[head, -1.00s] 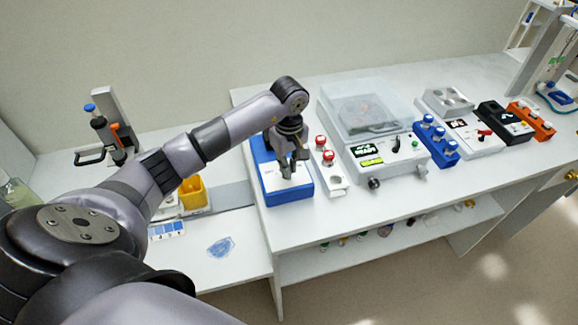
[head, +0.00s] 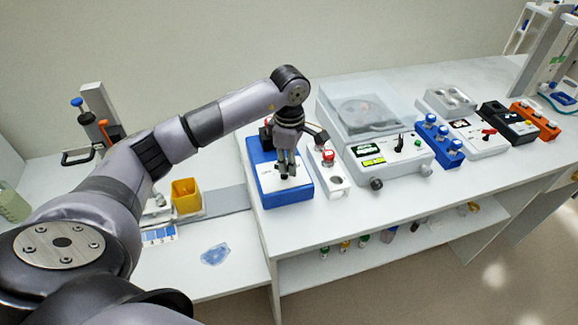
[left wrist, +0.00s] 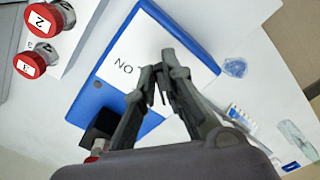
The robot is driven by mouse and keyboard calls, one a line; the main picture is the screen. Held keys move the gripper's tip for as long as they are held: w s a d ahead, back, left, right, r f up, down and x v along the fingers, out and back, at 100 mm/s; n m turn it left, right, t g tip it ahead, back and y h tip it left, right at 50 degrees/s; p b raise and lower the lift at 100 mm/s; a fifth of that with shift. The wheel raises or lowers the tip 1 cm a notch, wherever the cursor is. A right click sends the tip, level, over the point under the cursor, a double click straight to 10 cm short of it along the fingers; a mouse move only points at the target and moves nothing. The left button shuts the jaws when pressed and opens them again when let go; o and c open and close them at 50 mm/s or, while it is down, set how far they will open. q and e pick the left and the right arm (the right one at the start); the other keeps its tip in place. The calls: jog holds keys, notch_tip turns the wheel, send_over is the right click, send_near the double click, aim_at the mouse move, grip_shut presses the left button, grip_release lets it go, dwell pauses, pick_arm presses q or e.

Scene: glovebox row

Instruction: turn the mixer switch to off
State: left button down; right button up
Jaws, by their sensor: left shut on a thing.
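A blue box (head: 274,199) with a white labelled top stands near the bench's left end; it also shows in the left wrist view (left wrist: 88,101). My left gripper (head: 287,172) points down over its top. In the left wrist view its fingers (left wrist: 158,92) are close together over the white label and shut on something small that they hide. The letters "N" and "O" show beside the fingertips; the rest of the label is covered. I cannot read which box is the mixer's. My right gripper is not in view.
White block with red numbered knobs (head: 328,155) stands close right of the blue box. Further right are a clear-lidded device (head: 362,111) with a black lever, blue-knobbed block (head: 436,141), and device with red lever (head: 488,133). A yellow bin (head: 186,195) stands left.

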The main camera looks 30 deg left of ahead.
pick_arm(q)
jog(key=shift+n, duration=0.3)
jog(key=c, duration=1.7)
grip_release()
notch_tip(320, 180, up, 12)
